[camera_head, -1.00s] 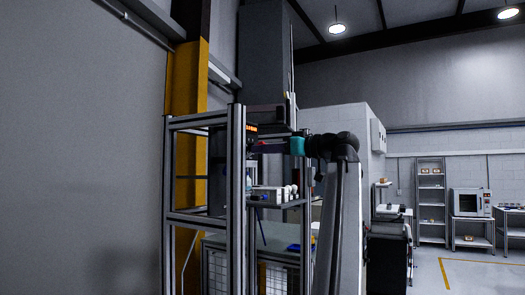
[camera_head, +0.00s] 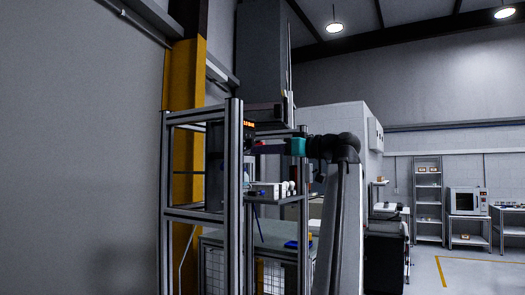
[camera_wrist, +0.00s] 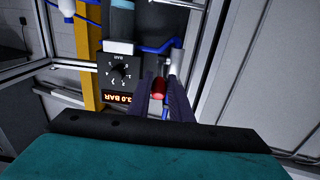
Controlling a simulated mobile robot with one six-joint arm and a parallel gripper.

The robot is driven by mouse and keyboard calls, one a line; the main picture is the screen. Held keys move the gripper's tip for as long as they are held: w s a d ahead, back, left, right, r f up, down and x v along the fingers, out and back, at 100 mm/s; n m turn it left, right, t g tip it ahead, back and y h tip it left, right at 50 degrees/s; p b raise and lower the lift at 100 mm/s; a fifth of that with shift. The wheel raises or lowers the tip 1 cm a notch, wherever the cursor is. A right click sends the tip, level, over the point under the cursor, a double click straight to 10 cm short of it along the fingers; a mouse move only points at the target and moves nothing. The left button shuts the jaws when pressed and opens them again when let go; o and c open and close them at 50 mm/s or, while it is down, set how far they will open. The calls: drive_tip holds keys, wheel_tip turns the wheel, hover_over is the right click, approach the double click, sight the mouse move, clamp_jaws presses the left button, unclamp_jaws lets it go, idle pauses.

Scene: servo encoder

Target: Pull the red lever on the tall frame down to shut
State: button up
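The red lever (camera_wrist: 158,88) shows in the wrist view as a short red cylinder between my gripper's two dark fingers. My gripper (camera_wrist: 160,82) straddles it with a finger close on either side. I cannot tell whether both fingers press on it. The tall frame (camera_head: 234,180) of grey metal profiles stands left of my arm in the head view. My gripper reaches into its upper part from the right, and its fingertips are hard to make out there. A black regulator panel (camera_wrist: 118,72) with a dial and a lit "3.0 BAR" display sits left of the lever in the wrist view.
Blue tubing (camera_wrist: 155,47) runs beside the lever. A shelf with small white parts (camera_head: 272,189) sits inside the frame below my gripper. A yellow column (camera_head: 184,100) and wall stand behind. Open floor (camera_head: 470,270) lies at the right.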

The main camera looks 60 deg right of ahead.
drive_tip(key=shift+s+f, duration=0.1)
drive_tip(key=shift+f, duration=0.25)
drive_tip(key=shift+s+f+b, duration=0.15)
drive_tip(key=shift+f+b, duration=0.4)
drive_tip(key=shift+f, duration=0.05)
drive_tip(key=o, duration=0.8)
drive_tip(key=shift+s, duration=0.2)
drive_tip(key=s+b, duration=0.1)
drive_tip(key=s, duration=0.7)
drive_tip(key=shift+s, duration=0.35)
idle(0.7)
